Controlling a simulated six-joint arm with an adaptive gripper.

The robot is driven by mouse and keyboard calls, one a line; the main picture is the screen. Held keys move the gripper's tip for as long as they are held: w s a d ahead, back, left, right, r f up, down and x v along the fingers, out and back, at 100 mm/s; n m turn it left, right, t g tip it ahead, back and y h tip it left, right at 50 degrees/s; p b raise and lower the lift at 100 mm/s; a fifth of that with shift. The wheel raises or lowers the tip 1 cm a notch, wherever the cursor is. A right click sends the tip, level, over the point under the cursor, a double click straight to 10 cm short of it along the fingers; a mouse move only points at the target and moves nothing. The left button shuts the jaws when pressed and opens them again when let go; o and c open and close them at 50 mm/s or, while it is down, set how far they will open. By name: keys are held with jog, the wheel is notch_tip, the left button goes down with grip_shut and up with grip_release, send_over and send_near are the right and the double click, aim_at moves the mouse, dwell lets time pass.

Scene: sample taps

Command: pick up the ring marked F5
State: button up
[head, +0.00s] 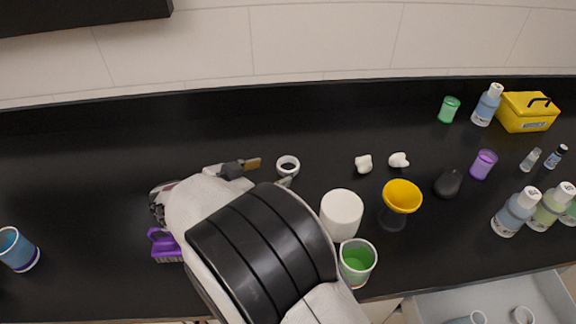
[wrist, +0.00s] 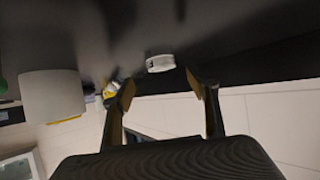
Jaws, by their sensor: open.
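A white ring (head: 288,165) lies on the black counter near the middle. It also shows in the wrist view (wrist: 160,63), just beyond and between my fingertips. I cannot read any marking on it. My gripper (head: 271,171) is open, with one tan-tipped finger to the left of the ring and the other close to its lower side. In the wrist view my gripper (wrist: 160,85) has nothing between its fingers, and the ring is apart from them. My arm hides part of the counter below the ring.
A white cylinder (head: 341,215), green cup (head: 357,262) and yellow goblet (head: 402,196) stand right of my arm. Two small white pieces (head: 364,164) (head: 398,160) lie right of the ring. A purple brush (head: 166,246) is at left. An open drawer (head: 443,307) is lower right.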

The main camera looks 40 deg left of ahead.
aim_at(294, 162)
jog(key=shift+x, duration=1.1)
jog(key=shift+w, duration=0.1)
jog(key=shift+r+x, duration=0.15)
jog(key=shift+x, duration=1.15)
jog(key=shift+r+x, duration=0.1)
jog(key=shift+x, duration=1.15)
jog(key=shift+w+a, duration=0.1)
jog(key=c, duration=1)
